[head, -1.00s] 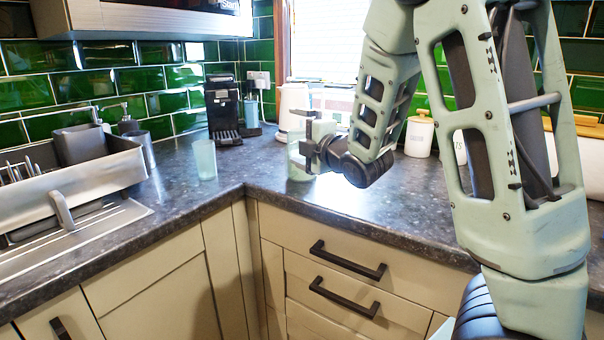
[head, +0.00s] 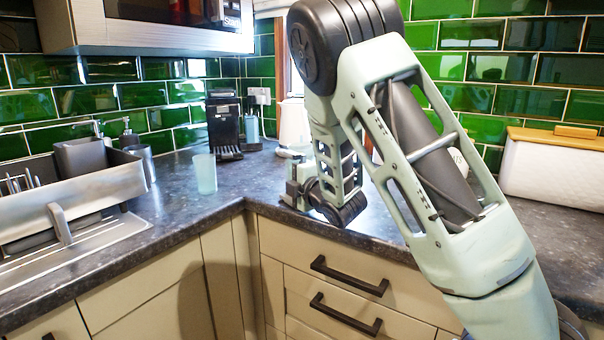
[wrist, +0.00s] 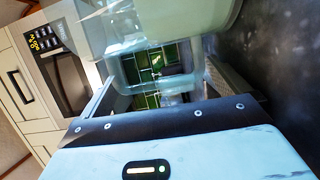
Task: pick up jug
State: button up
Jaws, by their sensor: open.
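The jug (wrist: 125,38) is a pale green, see-through vessel that fills the upper middle of the wrist view, very close to the camera. My gripper (wrist: 160,84) is open, with one finger on each side of the jug's lower-showing part. I cannot tell whether either finger touches it. In the head view my gripper (head: 298,190) is low over the worktop near the corner, and my arm and gripper hide most or all of the jug there.
A pale green tumbler (head: 205,174) stands on the dark worktop (head: 165,215) left of my gripper. A black coffee machine (head: 224,125) and a white kettle (head: 294,124) stand behind. A metal sink rack (head: 75,195) is at left, a white bread bin (head: 552,172) at right.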

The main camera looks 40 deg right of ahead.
jog(key=shift+w, duration=0.95)
jog(key=c, duration=1.5)
jog(key=shift+r, duration=0.1)
jog(key=shift+c, duration=0.3)
jog(key=shift+r, duration=0.1)
